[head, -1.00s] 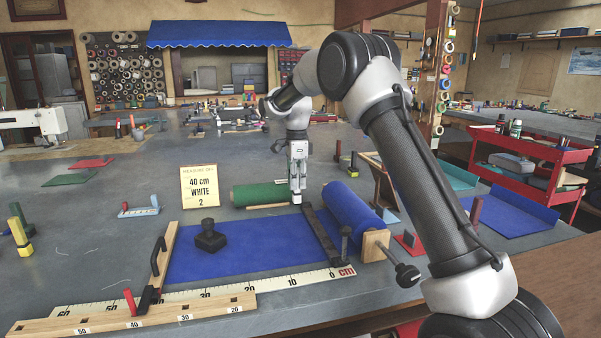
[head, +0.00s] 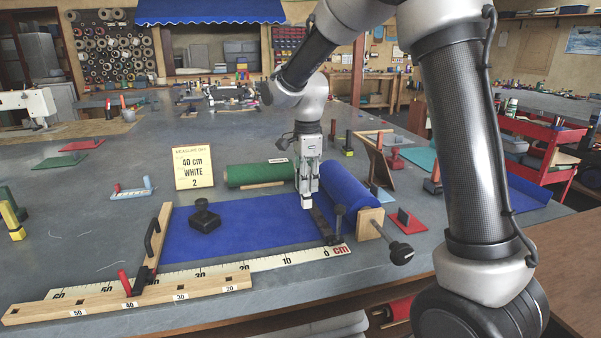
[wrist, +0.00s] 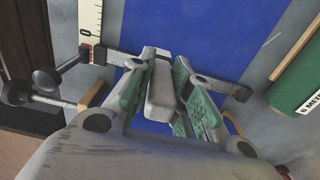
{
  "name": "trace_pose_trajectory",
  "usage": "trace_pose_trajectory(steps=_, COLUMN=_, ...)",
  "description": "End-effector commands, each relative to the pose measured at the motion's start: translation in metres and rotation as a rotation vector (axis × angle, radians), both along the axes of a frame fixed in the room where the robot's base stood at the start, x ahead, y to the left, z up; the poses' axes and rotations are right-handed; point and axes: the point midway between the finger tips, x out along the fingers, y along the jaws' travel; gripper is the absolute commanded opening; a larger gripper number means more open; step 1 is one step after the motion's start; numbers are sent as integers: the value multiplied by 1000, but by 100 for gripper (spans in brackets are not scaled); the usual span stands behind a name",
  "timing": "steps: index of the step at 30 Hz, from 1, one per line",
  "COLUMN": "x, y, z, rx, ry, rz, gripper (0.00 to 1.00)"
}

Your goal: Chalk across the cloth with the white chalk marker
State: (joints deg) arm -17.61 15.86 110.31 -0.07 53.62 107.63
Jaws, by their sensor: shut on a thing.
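The blue cloth (head: 235,235) lies flat on the grey table, drawn out leftward from the blue roll (head: 347,196). My gripper (head: 306,192) is over its right part, beside the dark bar (head: 323,226) that lies across the cloth near the roll. In the wrist view, my gripper's green-padded fingers are shut on a pale white block, the white chalk marker (wrist: 160,88). The dark bar (wrist: 225,86) passes behind the fingers there. I cannot tell whether the marker's tip touches the cloth. No chalk line shows clearly.
A sign (head: 193,167) reads "40 cm WHITE 2". A black weight (head: 204,217) sits on the cloth. A wooden crosspiece with a black handle (head: 152,240) lies at its left, a scale (head: 300,257) along its front. A green roll (head: 258,175) lies behind.

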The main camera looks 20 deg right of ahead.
Motion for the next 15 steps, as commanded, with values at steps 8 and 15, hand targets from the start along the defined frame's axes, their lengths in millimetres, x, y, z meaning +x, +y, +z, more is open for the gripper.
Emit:
trace_pose_trajectory(steps=8, x=-58, y=0, z=1, rx=0, ry=0, rz=1, gripper=0)
trace_pose_trajectory(steps=15, x=-57, y=0, z=-37, rx=-1, ry=3, rz=-1, gripper=0)
